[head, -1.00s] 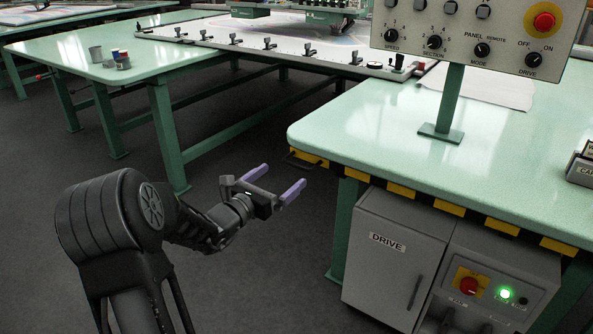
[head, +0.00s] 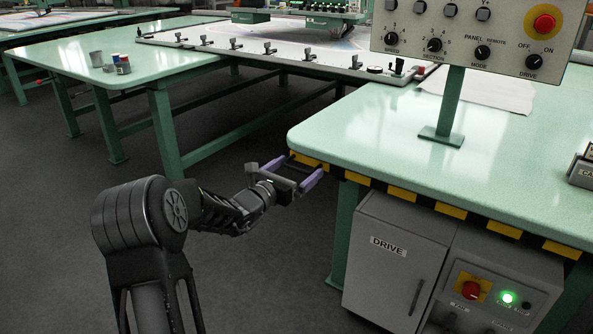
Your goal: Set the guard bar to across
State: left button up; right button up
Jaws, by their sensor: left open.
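The guard bar (head: 450,210) is a yellow and black striped bar. It runs along the front edge of the pale green table on the right, under the table top. My right gripper is not in view.
A control panel (head: 470,35) with knobs and a red button stands on the green table (head: 370,130). Another green table (head: 120,50) with small cans stands at the left. The floor between is clear.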

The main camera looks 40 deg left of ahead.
pick_arm(q)
jog(key=shift+c, duration=0.2)
jog(key=shift+d, duration=0.1)
jog(key=c, duration=1.7)
jog(key=shift+c, duration=0.2)
